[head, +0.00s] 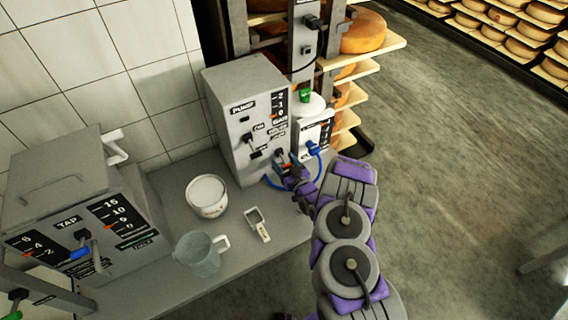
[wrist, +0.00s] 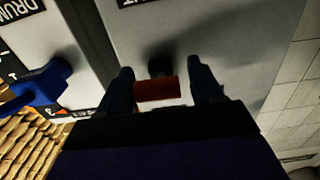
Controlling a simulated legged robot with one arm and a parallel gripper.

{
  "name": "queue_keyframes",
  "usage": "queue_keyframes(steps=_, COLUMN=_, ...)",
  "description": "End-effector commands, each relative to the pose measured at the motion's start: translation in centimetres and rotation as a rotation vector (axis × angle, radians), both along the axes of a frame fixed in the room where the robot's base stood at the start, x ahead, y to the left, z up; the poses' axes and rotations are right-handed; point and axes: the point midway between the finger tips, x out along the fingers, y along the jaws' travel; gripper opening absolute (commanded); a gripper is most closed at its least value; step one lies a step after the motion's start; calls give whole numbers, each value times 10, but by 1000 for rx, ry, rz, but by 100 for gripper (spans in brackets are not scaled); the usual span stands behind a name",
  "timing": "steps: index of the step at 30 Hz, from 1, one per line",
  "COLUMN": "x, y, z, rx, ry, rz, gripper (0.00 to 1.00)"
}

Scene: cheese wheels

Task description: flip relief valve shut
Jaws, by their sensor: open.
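The grey pump box (head: 238,115) stands at the back of the bench in the head view, its labelled front facing right. My gripper (head: 288,172) is low in front of it, at the end of the purple and grey arm. In the wrist view, my gripper (wrist: 161,75) is open, with one dark finger on each side of a small red handle (wrist: 157,90) on a dark stub from a grey panel. I cannot tell whether the fingers touch it. No label beside it is readable, so I cannot confirm it is the relief valve.
A drum box with a blue handle (head: 313,148) stands right beside the pump; the handle also shows in the wrist view (wrist: 40,85). A white tub (head: 207,197), a grey jug (head: 196,255) and a tap box (head: 75,225) are left. Cheese shelves (head: 375,45) stand behind.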

Motion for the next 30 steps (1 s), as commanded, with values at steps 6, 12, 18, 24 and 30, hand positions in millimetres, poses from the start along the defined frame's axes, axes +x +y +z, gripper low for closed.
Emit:
queue_keyframes(steps=6, x=5, y=3, z=1, rx=1, ry=0, rz=0, gripper=66)
queue_keyframes(steps=12, x=5, y=3, z=1, rx=2, ry=0, rz=-1, gripper=63)
queue_keyframes(steps=18, x=5, y=3, z=1, rx=1, ry=0, rz=-1, gripper=44)
queue_keyframes(steps=24, x=5, y=3, z=1, rx=1, ry=0, rz=0, gripper=25)
queue_keyframes(steps=30, x=5, y=3, z=0, rx=4, ry=-4, rz=0, gripper=14)
